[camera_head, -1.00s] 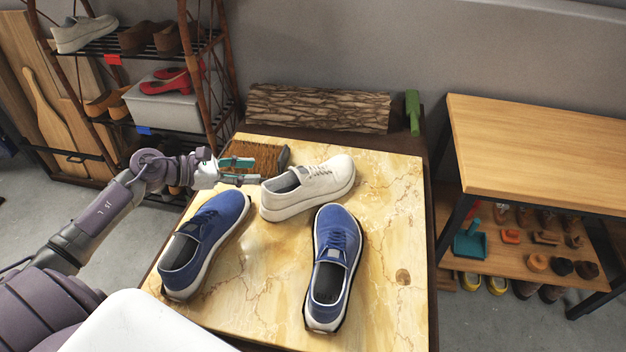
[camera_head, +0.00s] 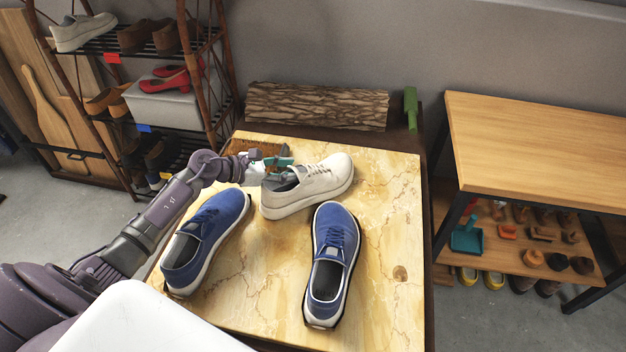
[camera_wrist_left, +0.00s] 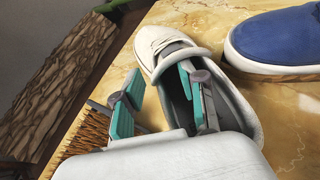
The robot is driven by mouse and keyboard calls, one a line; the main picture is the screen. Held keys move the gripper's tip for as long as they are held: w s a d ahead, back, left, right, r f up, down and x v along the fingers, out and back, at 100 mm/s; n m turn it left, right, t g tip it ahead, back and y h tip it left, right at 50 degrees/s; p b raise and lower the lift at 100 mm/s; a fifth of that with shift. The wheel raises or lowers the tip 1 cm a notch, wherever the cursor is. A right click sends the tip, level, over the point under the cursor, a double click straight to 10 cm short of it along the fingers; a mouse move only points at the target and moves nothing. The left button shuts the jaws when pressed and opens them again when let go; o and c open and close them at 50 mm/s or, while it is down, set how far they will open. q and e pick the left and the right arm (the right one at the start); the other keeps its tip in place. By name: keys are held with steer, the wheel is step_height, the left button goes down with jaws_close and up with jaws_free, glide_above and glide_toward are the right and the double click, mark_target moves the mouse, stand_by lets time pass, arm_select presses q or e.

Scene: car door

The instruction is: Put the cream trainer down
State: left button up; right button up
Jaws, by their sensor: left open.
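The cream trainer (camera_head: 318,182) stands upright on the yellow marbled board (camera_head: 385,225), between and behind two blue trainers. In the left wrist view the cream trainer (camera_wrist_left: 168,38) has its opening towards me. My left gripper (camera_head: 275,168) is at the trainer's heel end. In the left wrist view my left gripper (camera_wrist_left: 160,95) is open, with one teal finger over the shoe's opening and the other outside its side wall. The heel is partly hidden by the gripper. My right gripper is not in view.
One blue trainer (camera_head: 208,232) is close in front of my left arm; another blue trainer (camera_head: 337,245) stands to the right. A brush (camera_head: 245,147) lies behind my gripper. A log (camera_head: 318,106) lies behind the board. The board's right side is clear.

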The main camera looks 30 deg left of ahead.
arm_select(q)
jaws_close()
steer(key=shift+r, duration=0.1)
stand_by(0.5)
